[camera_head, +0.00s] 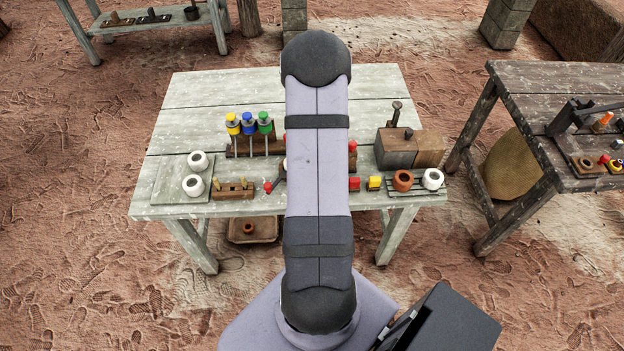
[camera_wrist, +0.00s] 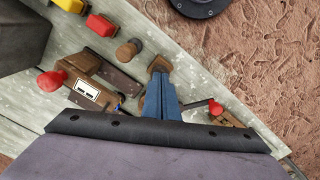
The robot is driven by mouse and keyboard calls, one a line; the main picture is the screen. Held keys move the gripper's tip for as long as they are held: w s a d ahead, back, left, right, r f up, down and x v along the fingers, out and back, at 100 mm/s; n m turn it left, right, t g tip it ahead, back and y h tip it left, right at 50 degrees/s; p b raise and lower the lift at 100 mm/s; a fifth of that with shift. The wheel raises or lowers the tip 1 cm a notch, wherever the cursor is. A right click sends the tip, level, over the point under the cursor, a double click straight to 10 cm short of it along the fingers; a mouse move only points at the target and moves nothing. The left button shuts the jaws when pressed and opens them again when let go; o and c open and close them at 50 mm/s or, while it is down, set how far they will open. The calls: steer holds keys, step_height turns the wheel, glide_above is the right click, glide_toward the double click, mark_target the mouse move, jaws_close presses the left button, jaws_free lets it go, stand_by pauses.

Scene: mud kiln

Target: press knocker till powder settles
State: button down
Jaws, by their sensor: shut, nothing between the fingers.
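My gripper (camera_wrist: 160,88) shows in the wrist view as blue fingers, shut and empty, pointing at the bench. A brown knob (camera_wrist: 158,64) is right at the fingertips; I cannot tell touching from just above. A second short brown knob (camera_wrist: 128,51) stands beside it, apart from the fingers. To the left is a brown wooden device (camera_wrist: 92,82) with a white label and a red knob (camera_wrist: 51,80). A red knob (camera_wrist: 215,107) on a dark arm lies to the right; it also shows in the head view (camera_head: 268,187). Which piece is the knocker, and any powder, I cannot make out.
On the pale bench (camera_head: 190,100) stand several coloured-top tools (camera_head: 248,124), white pots (camera_head: 193,186), a wooden peg block (camera_head: 233,189), red and yellow blocks (camera_head: 374,183), a brown pot (camera_head: 402,180) and a grey box (camera_head: 396,148). My arm hides the middle. The back is clear.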

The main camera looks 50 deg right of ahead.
steer(key=shift+f, duration=0.15)
steer(key=shift+f+b, duration=0.8)
steer(key=shift+f, duration=0.25)
steer(key=shift+r, duration=0.1)
steer(key=shift+r+p, duration=2.8)
steer(key=shift+r, duration=0.4)
